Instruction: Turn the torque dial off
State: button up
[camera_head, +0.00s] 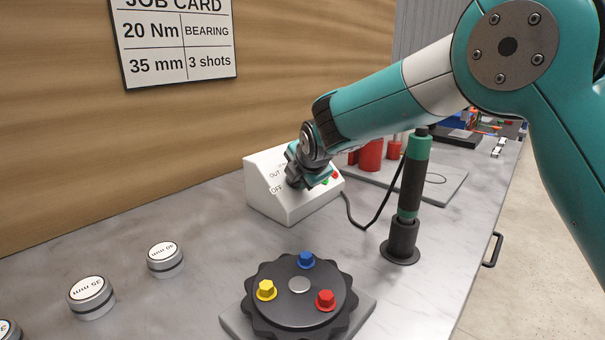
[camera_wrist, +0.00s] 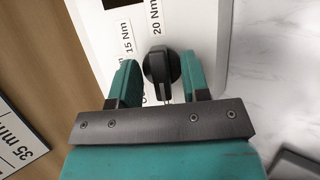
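The torque dial (camera_wrist: 160,68) is a round black knob with a raised grip on a white control box (camera_head: 268,200). In the wrist view, labels 15 Nm (camera_wrist: 127,38) and 20 Nm (camera_wrist: 154,14) stand beside and above it. My gripper (camera_wrist: 161,76) is open, with one teal finger on each side of the dial and narrow gaps showing. In the head view my gripper (camera_head: 308,178) is at the box's sloping face and hides the dial. The OFF label (camera_head: 277,189) shows left of it. I cannot tell which mark the dial points to.
A black fixture with yellow, blue and red bolts (camera_head: 298,285) stands in front. A teal and black tool (camera_head: 408,195) stands upright in a holder right of the box, with a cable near it. Several silver sockets (camera_head: 165,257) are at the left. The job card (camera_head: 177,40) hangs behind.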

jog(key=b+v, duration=0.1)
jog(key=v, duration=1.6)
jog(key=shift+r, duration=0.2)
jog(key=shift+s+d, duration=0.1)
jog(key=s+d+f+m+g+p, duration=0.1)
jog(key=s+d+m+g+p, duration=0.1)
jog(key=s+m, duration=0.4)
jog(key=s+d+f+m+g+y+p, duration=0.1)
jog(key=s+d+m+g+p, duration=0.2)
jog(key=s, duration=1)
jog(key=s+d+m+g+y+p, duration=0.1)
jog(key=s+d+m+g+p, duration=0.2)
jog(key=s+m, duration=0.6)
jog(key=shift+s+d+f+g, duration=0.3)
jog(key=shift+s+f+g, duration=0.1)
jog(key=shift+g, duration=0.2)
